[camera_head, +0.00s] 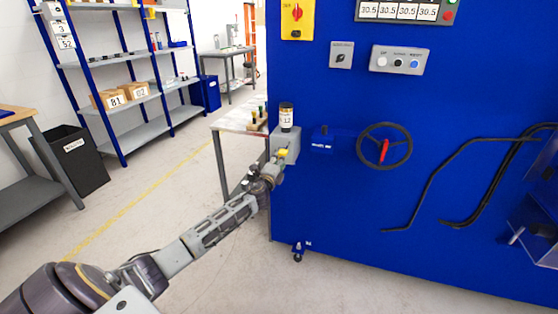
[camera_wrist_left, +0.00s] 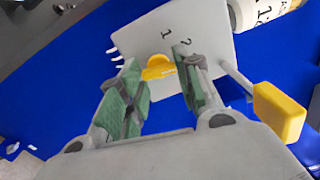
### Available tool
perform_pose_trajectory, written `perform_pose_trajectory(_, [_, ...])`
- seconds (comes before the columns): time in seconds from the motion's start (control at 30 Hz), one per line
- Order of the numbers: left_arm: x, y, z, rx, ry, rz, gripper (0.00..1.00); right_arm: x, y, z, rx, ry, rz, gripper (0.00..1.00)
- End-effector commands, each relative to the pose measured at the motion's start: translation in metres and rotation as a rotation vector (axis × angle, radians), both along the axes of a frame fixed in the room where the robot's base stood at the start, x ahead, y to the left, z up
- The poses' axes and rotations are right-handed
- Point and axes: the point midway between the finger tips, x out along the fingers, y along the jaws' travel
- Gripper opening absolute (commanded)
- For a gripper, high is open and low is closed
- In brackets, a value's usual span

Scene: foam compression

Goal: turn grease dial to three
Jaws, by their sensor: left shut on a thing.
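The grease dial is a small yellow knob (camera_wrist_left: 158,68) on a light grey plate (camera_wrist_left: 205,45) in the left wrist view. The digits 1 and 2 show on the plate above it; the other marks are hidden or unreadable. My left gripper (camera_wrist_left: 156,72) has its green-padded fingers on either side of the knob, shut on it. In the head view my left gripper (camera_head: 275,170) is at the grey grease box (camera_head: 291,147) on the blue machine's left edge, and covers much of its front. My right gripper is not in view.
A yellow-ended lever (camera_wrist_left: 280,112) sticks out close beside the right finger. A labelled bottle (camera_head: 286,117) stands on the grease box. A handwheel (camera_head: 384,146) is on the blue machine (camera_head: 340,210) to the right.

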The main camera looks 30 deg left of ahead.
Motion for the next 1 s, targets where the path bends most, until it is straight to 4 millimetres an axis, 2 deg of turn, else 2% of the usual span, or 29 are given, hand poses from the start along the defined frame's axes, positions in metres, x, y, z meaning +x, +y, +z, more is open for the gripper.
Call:
perform_pose_trajectory(0.2, [0.0,-0.001,-0.002,0.112,0.03,-0.002,0.1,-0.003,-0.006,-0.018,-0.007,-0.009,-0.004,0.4])
perform_pose_trajectory(0.4, [0.0,-0.001,-0.003,0.169,0.044,-0.002,0.1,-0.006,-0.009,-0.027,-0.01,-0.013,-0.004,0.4])
perform_pose_trajectory(0.9, [0.0,-0.001,-0.003,0.188,0.049,-0.002,0.1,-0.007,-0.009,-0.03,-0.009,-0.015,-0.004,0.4])
perform_pose_trajectory(0.93, [0.0,-0.001,-0.004,0.188,0.049,-0.002,0.38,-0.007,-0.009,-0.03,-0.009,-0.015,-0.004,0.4])
perform_pose_trajectory(1.0, [0.0,-0.001,-0.003,0.188,0.049,-0.002,0.47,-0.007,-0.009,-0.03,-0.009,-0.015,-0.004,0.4])
